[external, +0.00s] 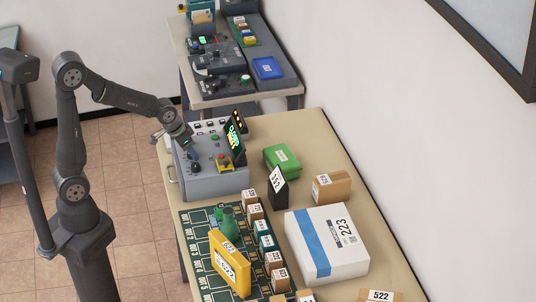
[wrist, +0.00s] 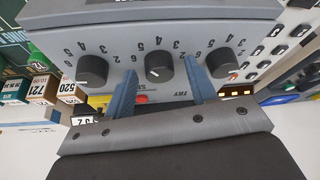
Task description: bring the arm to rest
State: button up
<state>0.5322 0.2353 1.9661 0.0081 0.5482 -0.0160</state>
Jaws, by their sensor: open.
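My gripper (external: 176,137) is at the end of my raised arm, just above and at the left back edge of the grey control console (external: 220,182). In the wrist view its two blue fingers (wrist: 160,95) are apart with nothing held between them. They point at the console's face with three black dials (wrist: 158,67) marked with numbers. The middle dial appears between the fingertips, and I cannot tell whether a finger touches the console.
The tan table holds a green box (external: 282,160), a black stand with a number card (external: 278,186), a large white parcel (external: 327,243), a yellow box (external: 229,263) and several small numbered boxes. A second table (external: 205,101) stands behind. Open floor lies left.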

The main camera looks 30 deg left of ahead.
jog(key=shift+w+a+m+g+h, duration=0.1)
jog(key=shift+m+g+h, duration=0.3)
jog(key=shift+m, duration=1.05)
jog(key=shift+w+a+m+g+h, duration=0.1)
jog(key=shift+m+g+h, duration=0.3)
jog(key=shift+m, duration=1.05)
jog(key=shift+w+m+g+h, duration=0.15)
jog(key=shift+m+g, duration=0.35)
jog(key=shift+m, duration=0.9)
jog(key=shift+s+m+g+h, duration=0.1)
jog(key=shift+m+g+h, duration=0.3)
jog(key=shift+m, duration=1)
jog(key=shift+y, duration=0.25)
